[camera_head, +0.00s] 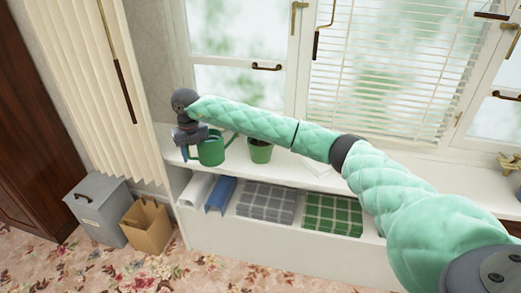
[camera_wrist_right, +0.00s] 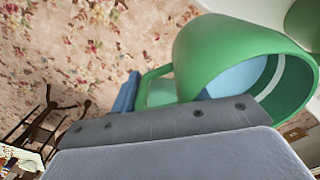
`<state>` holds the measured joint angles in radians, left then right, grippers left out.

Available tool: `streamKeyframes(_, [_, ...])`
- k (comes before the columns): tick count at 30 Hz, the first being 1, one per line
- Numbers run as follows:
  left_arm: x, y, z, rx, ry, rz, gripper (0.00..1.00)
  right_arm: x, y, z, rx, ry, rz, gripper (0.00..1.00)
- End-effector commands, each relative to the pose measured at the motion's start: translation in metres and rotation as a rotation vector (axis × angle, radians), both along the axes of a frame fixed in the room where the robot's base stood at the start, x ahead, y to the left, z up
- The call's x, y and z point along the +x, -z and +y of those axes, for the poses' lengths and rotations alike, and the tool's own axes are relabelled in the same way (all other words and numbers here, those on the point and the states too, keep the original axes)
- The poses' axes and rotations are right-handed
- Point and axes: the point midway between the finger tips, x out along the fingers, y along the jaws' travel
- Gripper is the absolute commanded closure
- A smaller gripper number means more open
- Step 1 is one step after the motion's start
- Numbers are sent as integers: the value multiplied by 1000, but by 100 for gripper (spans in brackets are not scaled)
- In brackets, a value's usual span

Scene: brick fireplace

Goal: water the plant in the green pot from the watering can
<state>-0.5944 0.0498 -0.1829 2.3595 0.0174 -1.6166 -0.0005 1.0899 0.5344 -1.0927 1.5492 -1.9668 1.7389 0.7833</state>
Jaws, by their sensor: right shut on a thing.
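The green watering can (camera_head: 212,152) is at the left end of the white shelf top, below my right gripper (camera_head: 187,143). My right gripper is shut on the can at its left side. In the right wrist view the can (camera_wrist_right: 215,45) shows its wide open mouth, with pale blue inside, and its handle beside the jaw. I cannot tell whether the can's base touches the shelf. The green pot (camera_head: 260,154) stands just right of the can, with a small plant (camera_head: 257,141) in it, partly covered by my arm. My left gripper is not in view.
The white shelf (camera_head: 225,232) runs below the windows. Its lower level holds folded checked cloths, grey (camera_head: 266,202) and green (camera_head: 333,213), and a blue item (camera_head: 220,194). A grey bin (camera_head: 100,208) and a cardboard box (camera_head: 146,227) stand on the floor at left.

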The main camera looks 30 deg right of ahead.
Motion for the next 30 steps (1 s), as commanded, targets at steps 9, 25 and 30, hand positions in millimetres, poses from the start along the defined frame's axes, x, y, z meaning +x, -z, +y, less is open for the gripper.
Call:
streamKeyframes(9, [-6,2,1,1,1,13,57,0,6,4,-24,-1,-5,99])
streamKeyframes(25, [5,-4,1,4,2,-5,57,0,-7,4,-22,-1,-7,99])
streamKeyframes(30, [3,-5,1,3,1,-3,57,0,-17,4,-23,-2,-6,99])
